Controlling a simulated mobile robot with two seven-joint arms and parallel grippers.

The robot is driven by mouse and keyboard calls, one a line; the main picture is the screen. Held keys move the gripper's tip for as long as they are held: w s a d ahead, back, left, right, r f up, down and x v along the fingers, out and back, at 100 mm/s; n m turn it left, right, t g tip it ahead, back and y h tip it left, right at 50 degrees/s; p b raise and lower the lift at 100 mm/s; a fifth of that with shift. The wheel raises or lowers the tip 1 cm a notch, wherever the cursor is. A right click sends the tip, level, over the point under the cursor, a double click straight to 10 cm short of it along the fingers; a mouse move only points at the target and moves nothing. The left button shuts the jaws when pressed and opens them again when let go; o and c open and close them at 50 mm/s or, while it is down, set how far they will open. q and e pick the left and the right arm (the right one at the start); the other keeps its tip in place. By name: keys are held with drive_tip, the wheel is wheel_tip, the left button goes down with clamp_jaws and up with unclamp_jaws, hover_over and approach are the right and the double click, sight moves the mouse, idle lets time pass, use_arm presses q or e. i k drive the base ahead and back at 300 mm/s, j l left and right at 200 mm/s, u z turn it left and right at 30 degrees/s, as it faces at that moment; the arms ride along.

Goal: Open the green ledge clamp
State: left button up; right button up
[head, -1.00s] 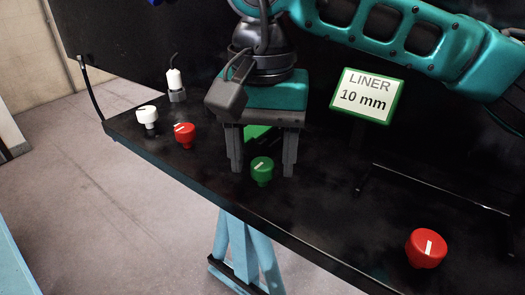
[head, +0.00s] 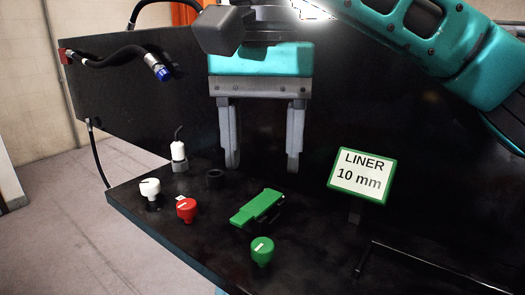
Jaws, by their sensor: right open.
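The green ledge clamp shows in the head view as a flat green bar (head: 257,207) on the black ledge, with a dark part along its right side. A green knob (head: 262,250) with a white mark stands just in front of it, near the ledge's front edge. My right gripper (head: 262,165) points down with two grey fingers apart and nothing between them. In the picture it is above and behind the clamp, apart from it. My left gripper is not in view.
On the black ledge (head: 310,235) stand a red knob (head: 187,209), a white knob (head: 150,192), a white bottle-like piece (head: 178,155) and a dark ring (head: 215,179). A "LINER 10 mm" sign (head: 361,176) stands right. A black hose (head: 125,55) with a blue end sticks out upper left.

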sight(255, 208)
drive_tip(key=k, duration=1)
